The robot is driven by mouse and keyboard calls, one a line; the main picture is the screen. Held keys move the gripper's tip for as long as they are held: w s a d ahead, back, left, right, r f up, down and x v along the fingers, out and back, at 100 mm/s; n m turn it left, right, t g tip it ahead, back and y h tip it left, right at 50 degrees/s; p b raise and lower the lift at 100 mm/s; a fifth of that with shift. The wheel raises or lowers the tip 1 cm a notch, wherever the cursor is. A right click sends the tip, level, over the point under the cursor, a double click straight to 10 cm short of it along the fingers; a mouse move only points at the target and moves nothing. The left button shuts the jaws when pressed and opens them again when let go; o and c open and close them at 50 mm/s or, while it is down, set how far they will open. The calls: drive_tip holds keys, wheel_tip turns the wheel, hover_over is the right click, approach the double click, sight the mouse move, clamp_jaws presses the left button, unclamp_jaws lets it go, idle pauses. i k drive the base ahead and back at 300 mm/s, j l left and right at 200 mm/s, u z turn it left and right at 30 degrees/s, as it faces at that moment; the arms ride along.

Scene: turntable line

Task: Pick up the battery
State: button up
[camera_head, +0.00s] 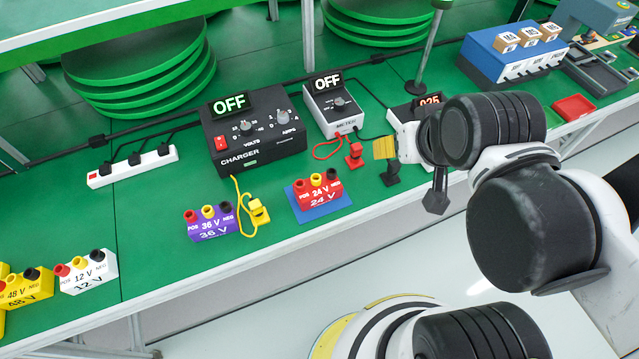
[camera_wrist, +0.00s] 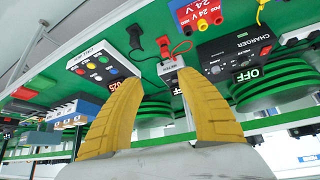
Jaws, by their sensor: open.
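Several batteries stand on the green bench. A red 24 V battery (camera_head: 319,192) sits on a blue pad (camera_head: 340,203), and a purple 36 V battery (camera_head: 212,228) stands left of it. A white 12 V battery (camera_head: 88,273) and a yellow 48 V battery (camera_head: 28,291) stand further left. The task does not say which battery. My gripper (camera_head: 385,148) is right of the red battery, above the bench. In the wrist view its yellow fingers (camera_wrist: 157,77) are spread with nothing between them. The red battery (camera_wrist: 196,13) shows there at the top, upside down and apart from the fingers.
A black charger (camera_head: 253,140) and a white meter (camera_head: 335,105), both reading OFF, stand behind the batteries. Red and black clips (camera_head: 354,155) and a yellow plug (camera_head: 258,212) lie near them. A power strip (camera_head: 132,166) and stacked green discs (camera_head: 140,75) are behind left. A blue box (camera_head: 505,60) stands right.

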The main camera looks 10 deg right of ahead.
sight(314, 190)
drive_tip(key=k+l, duration=0.1)
drive_tip(key=l, duration=0.3)
drive_tip(key=k+l, duration=0.1)
drive_tip(key=l, duration=0.3)
drive_tip(key=k+l+u, duration=0.1)
drive_tip(key=l, duration=0.25)
